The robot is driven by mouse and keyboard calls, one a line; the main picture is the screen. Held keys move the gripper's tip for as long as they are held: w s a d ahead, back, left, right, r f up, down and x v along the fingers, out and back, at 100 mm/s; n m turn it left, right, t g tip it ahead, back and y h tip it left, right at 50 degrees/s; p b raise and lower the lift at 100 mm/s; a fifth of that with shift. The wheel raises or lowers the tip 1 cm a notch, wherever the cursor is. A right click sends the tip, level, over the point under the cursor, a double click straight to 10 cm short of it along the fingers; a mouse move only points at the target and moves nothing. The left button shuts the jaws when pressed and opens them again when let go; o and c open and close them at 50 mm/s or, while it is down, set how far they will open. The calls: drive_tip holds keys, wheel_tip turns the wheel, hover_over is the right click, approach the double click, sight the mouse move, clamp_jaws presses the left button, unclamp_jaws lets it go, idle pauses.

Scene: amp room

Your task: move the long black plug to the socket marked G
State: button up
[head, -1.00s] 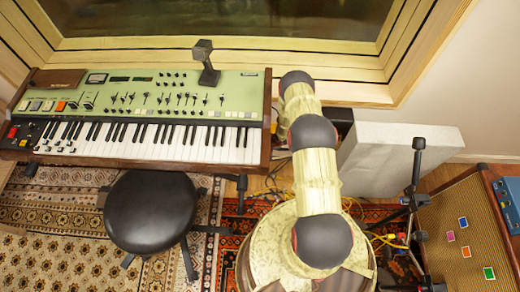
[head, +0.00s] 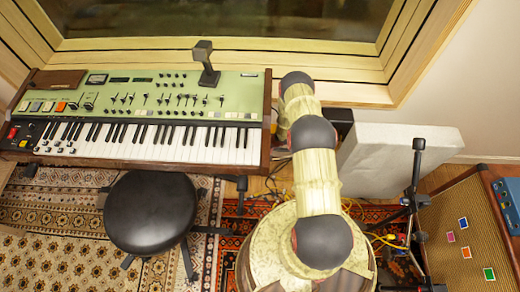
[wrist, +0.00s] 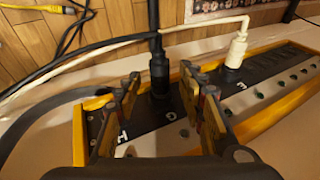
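In the wrist view a long black plug (wrist: 159,72) stands upright on a power strip (wrist: 273,110) with yellow edges, its cord running up. My gripper (wrist: 161,82) is open, with one finger to the left and one to the right of the plug, and gaps showing on both sides. In the head view my gripper and the strip are hidden behind my arm and the furniture.
A white plug (wrist: 236,50) stands farther right along the strip. Black and white cables cross behind and left of the fingers; a yellow cable (wrist: 35,8) lies beyond. A keyboard (head: 150,115), a stool (head: 150,210) and a pale panel (head: 390,160) surround my arm.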

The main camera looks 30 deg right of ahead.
drive_tip(key=v, duration=1.2)
